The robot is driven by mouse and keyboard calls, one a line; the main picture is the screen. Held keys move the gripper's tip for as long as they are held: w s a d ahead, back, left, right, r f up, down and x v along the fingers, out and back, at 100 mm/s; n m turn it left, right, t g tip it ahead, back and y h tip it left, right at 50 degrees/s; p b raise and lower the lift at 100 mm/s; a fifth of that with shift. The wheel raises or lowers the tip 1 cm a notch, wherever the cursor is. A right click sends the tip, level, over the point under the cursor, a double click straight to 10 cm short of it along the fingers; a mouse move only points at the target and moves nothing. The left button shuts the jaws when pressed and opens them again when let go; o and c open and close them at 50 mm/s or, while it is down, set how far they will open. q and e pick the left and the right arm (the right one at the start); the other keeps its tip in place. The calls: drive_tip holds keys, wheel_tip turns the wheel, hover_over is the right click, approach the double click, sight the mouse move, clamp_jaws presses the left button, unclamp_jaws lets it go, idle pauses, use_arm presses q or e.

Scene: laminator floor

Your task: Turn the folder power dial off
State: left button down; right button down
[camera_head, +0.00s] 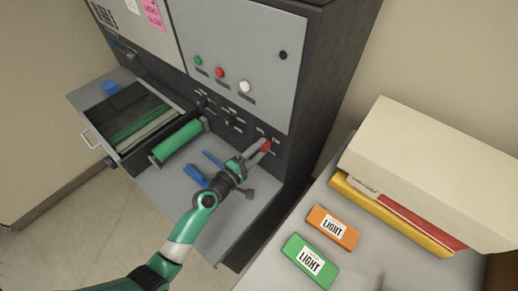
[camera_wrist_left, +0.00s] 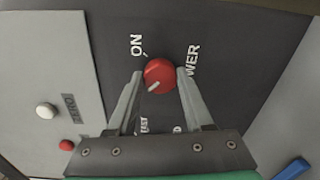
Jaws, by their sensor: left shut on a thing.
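The red power dial (camera_wrist_left: 159,75) sits on the dark machine panel, with "ON" printed beside it and part of the word "POWER" on its other side in the left wrist view. A pale pointer mark shows on its face, aimed toward the lower left there, away from "ON". The dial also shows at the lower right of the machine front in the head view (camera_head: 266,146). My left gripper (camera_wrist_left: 158,76) has its two fingers on either side of the dial and is shut on it. Some lettering below the dial is partly hidden by the fingers. My right gripper is not in view.
Green, red and white buttons (camera_head: 245,86) are on the upper panel. A green roller (camera_head: 178,142) and an open drawer (camera_head: 120,150) are to the left. Blue pieces (camera_head: 196,175) lie on the grey shelf. Orange and green "LIGHT" boxes (camera_head: 310,262) lie on the right-hand table.

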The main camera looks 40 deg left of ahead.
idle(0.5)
use_arm(q)
drive_tip(key=shift+c, duration=1.5)
unclamp_jaws()
drive_tip(key=shift+s, duration=0.5)
drive_tip(key=s+d, duration=0.1)
drive_tip(key=s, duration=0.9)
drive_tip(key=shift+s+r, duration=0.25)
drive_tip(key=shift+s, duration=0.05)
drive_tip(key=shift+d, duration=0.15)
